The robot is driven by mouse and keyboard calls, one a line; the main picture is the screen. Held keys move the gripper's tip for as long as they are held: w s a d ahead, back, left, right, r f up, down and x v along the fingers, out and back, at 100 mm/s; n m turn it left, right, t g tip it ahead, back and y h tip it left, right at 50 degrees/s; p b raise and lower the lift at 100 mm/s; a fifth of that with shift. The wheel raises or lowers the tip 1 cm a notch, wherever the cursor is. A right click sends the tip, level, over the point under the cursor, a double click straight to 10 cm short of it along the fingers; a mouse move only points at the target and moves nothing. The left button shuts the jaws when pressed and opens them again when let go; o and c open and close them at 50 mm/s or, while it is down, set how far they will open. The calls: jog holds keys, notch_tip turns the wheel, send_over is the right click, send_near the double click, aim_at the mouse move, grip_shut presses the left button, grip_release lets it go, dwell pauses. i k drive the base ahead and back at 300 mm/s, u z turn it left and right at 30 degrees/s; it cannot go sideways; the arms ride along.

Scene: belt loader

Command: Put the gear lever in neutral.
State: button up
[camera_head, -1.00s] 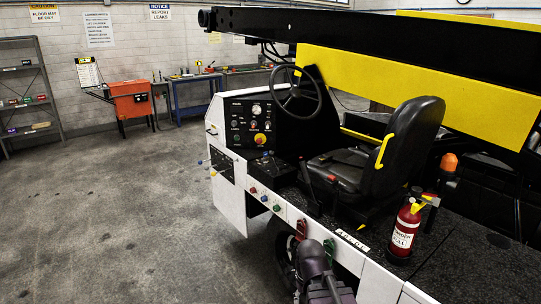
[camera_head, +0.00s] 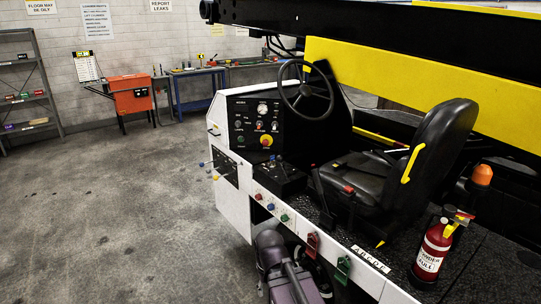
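The belt loader's driver station (camera_head: 300,130) fills the middle of the head view, with a steering wheel (camera_head: 304,86) and a black seat (camera_head: 365,170). A low black console (camera_head: 277,172) with small knobs lies between the dash and the seat. Part of my arm shows at the bottom, beside the loader's white side. My gripper is not in view.
A red fire extinguisher (camera_head: 432,252) and an orange beacon (camera_head: 482,175) stand behind the seat. Coloured knobs (camera_head: 270,207) and red and green tags (camera_head: 312,245) line the near side. An orange cabinet (camera_head: 131,93) stands by the wall. The floor at left is clear.

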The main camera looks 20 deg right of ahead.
aim_at(279, 159)
jog(key=z, duration=0.05)
jog(key=i, duration=1.2)
jog(key=z, duration=0.45)
